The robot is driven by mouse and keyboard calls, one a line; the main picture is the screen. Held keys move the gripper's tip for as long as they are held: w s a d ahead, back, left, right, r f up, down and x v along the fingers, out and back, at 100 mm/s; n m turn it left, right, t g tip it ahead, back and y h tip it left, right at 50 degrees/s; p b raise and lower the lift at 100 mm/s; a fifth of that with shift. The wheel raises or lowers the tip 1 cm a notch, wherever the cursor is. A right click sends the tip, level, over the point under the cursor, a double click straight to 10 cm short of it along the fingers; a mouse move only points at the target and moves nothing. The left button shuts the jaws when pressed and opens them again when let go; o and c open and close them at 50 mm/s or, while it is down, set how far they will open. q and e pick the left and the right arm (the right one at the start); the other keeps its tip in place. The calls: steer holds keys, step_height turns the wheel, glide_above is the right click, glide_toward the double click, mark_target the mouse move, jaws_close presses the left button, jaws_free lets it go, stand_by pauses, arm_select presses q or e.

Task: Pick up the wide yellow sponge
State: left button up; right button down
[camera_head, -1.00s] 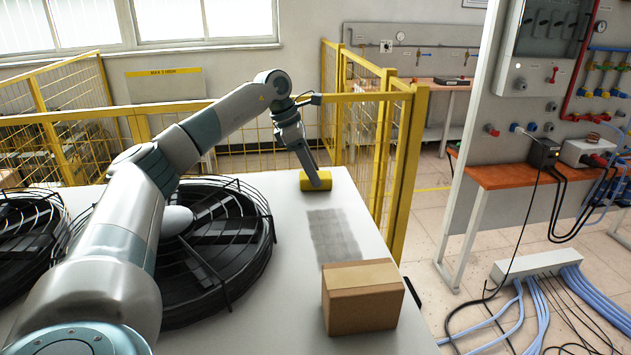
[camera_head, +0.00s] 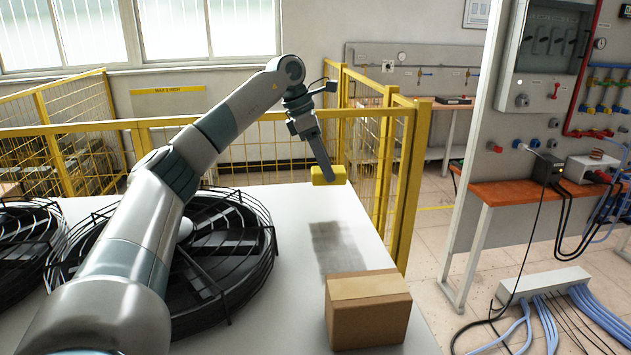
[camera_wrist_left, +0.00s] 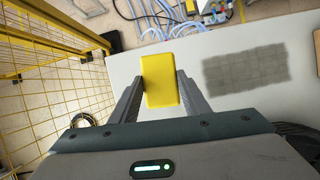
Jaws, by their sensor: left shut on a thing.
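The wide yellow sponge (camera_head: 320,175) is a plain yellow block. My left gripper (camera_head: 328,172) is shut on it, with the sponge held up above the far end of the white table. In the left wrist view the sponge (camera_wrist_left: 160,80) sits between the two grey fingers of my left gripper (camera_wrist_left: 161,88), one finger against each side. My right gripper is not in view.
A cardboard box (camera_head: 368,315) stands on the white table (camera_head: 290,270), with a grey mesh patch (camera_head: 338,248) behind it. Black caged fans (camera_head: 215,260) fill the left of the table. A yellow mesh fence (camera_head: 400,190) stands close beyond the far edge.

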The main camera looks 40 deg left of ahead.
arm_select(q)
steer(key=w+d+r+b, duration=0.2)
steer(key=d+r, duration=0.3)
steer(key=d, duration=0.3)
steer(key=shift+w+d+r, duration=0.15)
steer(key=shift+w+d, duration=0.1)
steer(key=shift+w, duration=0.1)
steer(key=shift+o, duration=1.4)
steer(key=shift+c, duration=1)
steer(key=shift+s, duration=0.1)
